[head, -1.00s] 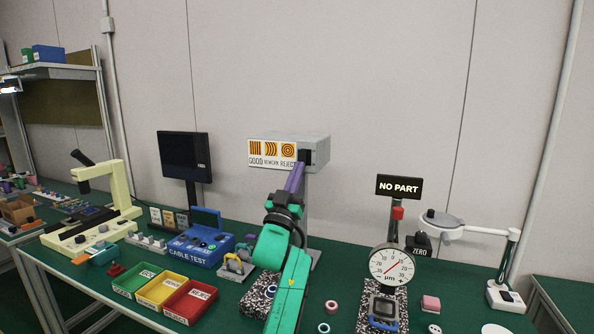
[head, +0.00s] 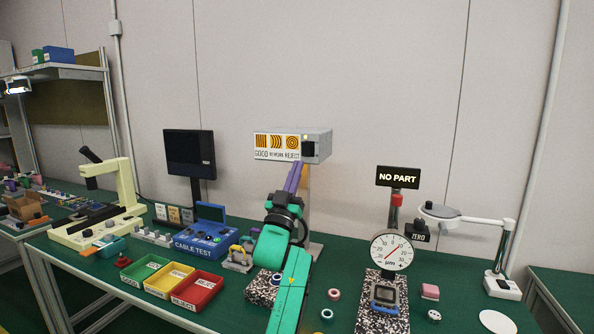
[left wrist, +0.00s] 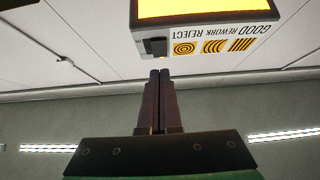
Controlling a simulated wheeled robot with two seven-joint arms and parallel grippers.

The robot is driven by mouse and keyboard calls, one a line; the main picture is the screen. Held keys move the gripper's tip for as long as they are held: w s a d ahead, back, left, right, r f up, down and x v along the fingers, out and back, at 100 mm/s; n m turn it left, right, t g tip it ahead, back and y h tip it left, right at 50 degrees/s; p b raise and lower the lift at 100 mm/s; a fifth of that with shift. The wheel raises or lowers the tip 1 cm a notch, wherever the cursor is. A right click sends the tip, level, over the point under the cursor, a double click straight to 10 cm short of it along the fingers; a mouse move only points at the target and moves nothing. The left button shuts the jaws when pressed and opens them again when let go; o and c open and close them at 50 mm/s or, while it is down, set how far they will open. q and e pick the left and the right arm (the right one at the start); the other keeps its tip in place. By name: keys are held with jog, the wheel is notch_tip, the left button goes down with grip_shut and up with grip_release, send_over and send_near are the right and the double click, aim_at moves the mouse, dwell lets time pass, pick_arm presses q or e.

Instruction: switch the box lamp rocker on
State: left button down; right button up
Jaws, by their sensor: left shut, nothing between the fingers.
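The box lamp (head: 318,136) is a grey box on a post, with GOOD, REWORK and REJECT pattern labels on its front. Its dark rocker (head: 309,149) is on the front's right end, with a small yellow light above it. In the left wrist view the box appears upside down, with the rocker (left wrist: 155,47) and a glowing yellow underside (left wrist: 190,8). My left gripper (head: 297,166) is shut and empty, with its purple fingers just below the rocker. In the left wrist view its fingertips (left wrist: 160,73) are apart from the rocker. My right gripper is not in view.
A dial gauge (head: 391,250) with a NO PART sign (head: 398,177) stands right of my left arm. Green, yellow and red bins (head: 197,292), a blue cable tester (head: 203,240) and a dark monitor (head: 189,153) are to the left. The air around the lamp's right side is clear.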

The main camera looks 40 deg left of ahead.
pick_arm(q)
jog(key=w+f+b+v, duration=0.1)
jog(key=b+v, duration=0.1)
jog(key=v, duration=0.7)
jog(key=shift+w+a+f, duration=0.2)
jog(key=shift+a+f, duration=0.1)
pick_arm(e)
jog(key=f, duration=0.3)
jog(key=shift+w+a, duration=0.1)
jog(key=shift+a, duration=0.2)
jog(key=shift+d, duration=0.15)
